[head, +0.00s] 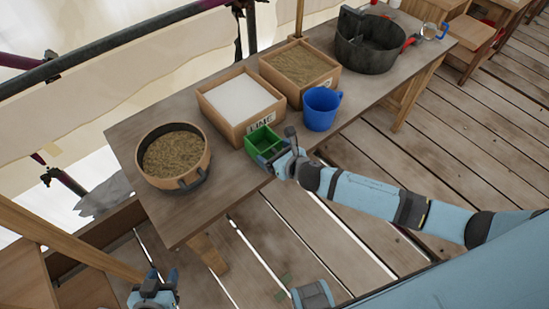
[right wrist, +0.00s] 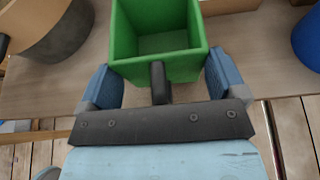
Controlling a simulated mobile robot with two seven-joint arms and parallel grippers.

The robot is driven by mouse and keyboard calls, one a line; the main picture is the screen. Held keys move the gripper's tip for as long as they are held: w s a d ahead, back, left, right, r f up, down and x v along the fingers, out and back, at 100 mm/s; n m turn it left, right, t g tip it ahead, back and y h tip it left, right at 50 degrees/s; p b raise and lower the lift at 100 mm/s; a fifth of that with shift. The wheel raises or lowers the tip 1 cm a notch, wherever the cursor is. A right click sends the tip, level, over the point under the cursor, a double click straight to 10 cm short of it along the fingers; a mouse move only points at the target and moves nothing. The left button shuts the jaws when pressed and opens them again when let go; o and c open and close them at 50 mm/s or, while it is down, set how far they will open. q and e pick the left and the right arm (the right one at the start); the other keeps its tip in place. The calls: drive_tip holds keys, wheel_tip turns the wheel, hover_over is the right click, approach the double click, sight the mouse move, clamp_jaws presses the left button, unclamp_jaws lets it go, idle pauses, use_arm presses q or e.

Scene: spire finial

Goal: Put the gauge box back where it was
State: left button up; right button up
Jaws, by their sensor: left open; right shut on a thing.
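The gauge box is a small open-topped green box (head: 265,141) at the table's front edge, just in front of the white-filled box marked LIME. It looks empty in the right wrist view (right wrist: 158,42). My right gripper (head: 280,157) is shut on its dark handle, which stands between the blue fingers in the right wrist view (right wrist: 160,85). The box is upright at the table; I cannot tell whether its base touches the top. My left gripper (head: 154,290) is open and empty, low at the bottom left, away from the table.
The LIME box (head: 212,113) stands behind the green box. A blue bucket (head: 320,110) is to its right, a sand-filled box (head: 325,82) behind that. A round pot of sand (head: 185,178) stands left. A dark tub (head: 370,58) is farther back. Bare tabletop (head: 228,175) lies between pot and green box.

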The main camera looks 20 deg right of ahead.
drive_tip(key=shift+f, duration=1.25)
